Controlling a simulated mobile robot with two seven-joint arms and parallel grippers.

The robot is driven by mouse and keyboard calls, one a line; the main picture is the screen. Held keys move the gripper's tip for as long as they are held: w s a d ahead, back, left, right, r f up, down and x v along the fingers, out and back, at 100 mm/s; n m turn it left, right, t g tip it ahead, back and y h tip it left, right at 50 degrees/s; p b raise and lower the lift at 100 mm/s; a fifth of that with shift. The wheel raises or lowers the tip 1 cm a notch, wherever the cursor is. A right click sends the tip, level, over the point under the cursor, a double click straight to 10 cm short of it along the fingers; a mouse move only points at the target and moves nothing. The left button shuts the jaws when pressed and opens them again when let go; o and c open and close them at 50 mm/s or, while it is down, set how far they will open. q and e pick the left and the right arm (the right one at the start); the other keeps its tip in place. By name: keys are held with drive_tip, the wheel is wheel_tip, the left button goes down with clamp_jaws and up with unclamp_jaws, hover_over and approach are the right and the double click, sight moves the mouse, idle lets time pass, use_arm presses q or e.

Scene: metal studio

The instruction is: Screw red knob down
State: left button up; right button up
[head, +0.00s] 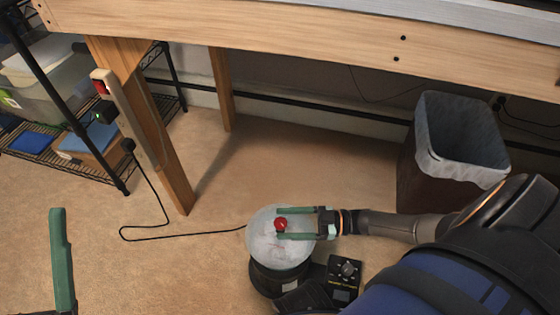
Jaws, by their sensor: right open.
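The red knob (281,224) sits on top of a whitish, rounded lid (262,242) over a dark round base (275,281). My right gripper (279,223) comes in from the right, with its green fingers apart. One finger lies on the far side of the knob and one on the near side. I cannot tell whether either finger touches the knob or the lid. A green finger of my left gripper (61,260) shows at the lower left, well away from the knob. The rest of that gripper is mostly cut off by the frame.
A black control box (344,273) with a dial stands right of the base. A black cord runs left to a power strip (125,118) on the wooden table leg. A lined bin (458,140) stands at the right. A wooden tabletop edge (300,40) spans the top.

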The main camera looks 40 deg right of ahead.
drive_tip(key=shift+x, duration=1)
clamp_jaws()
